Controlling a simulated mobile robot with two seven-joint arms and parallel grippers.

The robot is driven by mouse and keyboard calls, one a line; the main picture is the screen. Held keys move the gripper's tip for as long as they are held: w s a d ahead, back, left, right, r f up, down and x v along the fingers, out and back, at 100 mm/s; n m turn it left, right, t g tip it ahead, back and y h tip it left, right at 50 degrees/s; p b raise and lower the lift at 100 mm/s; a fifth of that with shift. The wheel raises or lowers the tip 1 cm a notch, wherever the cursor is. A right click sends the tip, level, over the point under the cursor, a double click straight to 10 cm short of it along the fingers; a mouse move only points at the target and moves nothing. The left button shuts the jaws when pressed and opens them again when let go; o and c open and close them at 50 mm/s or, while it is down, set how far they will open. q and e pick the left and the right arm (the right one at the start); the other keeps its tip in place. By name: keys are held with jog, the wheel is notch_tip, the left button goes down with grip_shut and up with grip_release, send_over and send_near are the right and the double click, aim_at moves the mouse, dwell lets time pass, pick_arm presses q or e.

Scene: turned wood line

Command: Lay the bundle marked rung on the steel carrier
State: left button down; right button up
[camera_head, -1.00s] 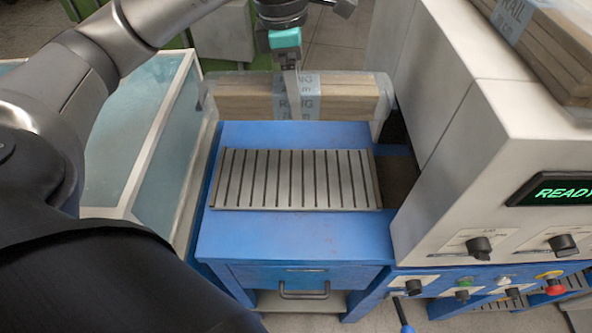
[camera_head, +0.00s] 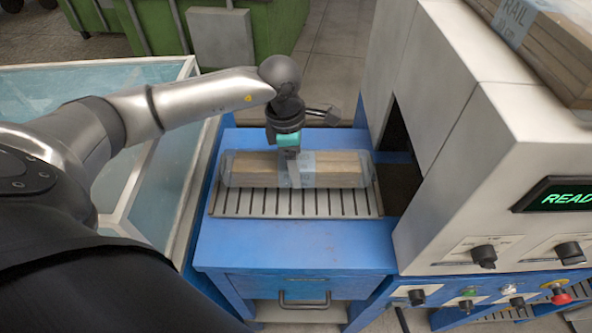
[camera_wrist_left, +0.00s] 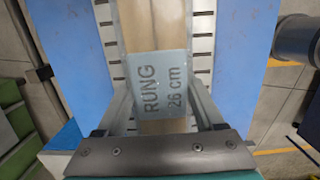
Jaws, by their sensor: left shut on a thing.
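The bundle marked RUNG (camera_head: 338,170) is wrapped wood with a pale blue band. In the head view it lies along the back part of the slotted steel carrier (camera_head: 300,205), seemingly on it or just above it; I cannot tell if it touches. My left gripper (camera_head: 292,172) is shut on the bundle at its band, from above. In the left wrist view the bundle's label reads RUNG 26 cm (camera_wrist_left: 165,92), between the two fingers (camera_wrist_left: 160,105), with carrier slots showing at both sides. My right gripper is not in view.
The carrier sits on a blue table (camera_head: 290,245) beside a grey machine (camera_head: 470,150) with a dark opening and a READY display. A bundle marked RAIL (camera_head: 545,40) lies on the machine. A glass-topped case (camera_head: 150,190) stands at the left.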

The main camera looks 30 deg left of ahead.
pick_arm(q)
notch_tip(320, 180, down, 2)
jog(key=shift+f, duration=0.1)
jog(key=shift+f, duration=0.15)
grip_release()
dwell(0.3)
jog(key=shift+r, duration=0.4)
jog(key=r, duration=0.7)
jog(key=a+r, duration=0.1)
jog(key=r, duration=0.3)
jog(key=shift+s+a+r, duration=0.1)
jog(key=shift+s+r, duration=0.15)
jog(key=shift+s, duration=0.15)
jog(key=shift+f, duration=0.1)
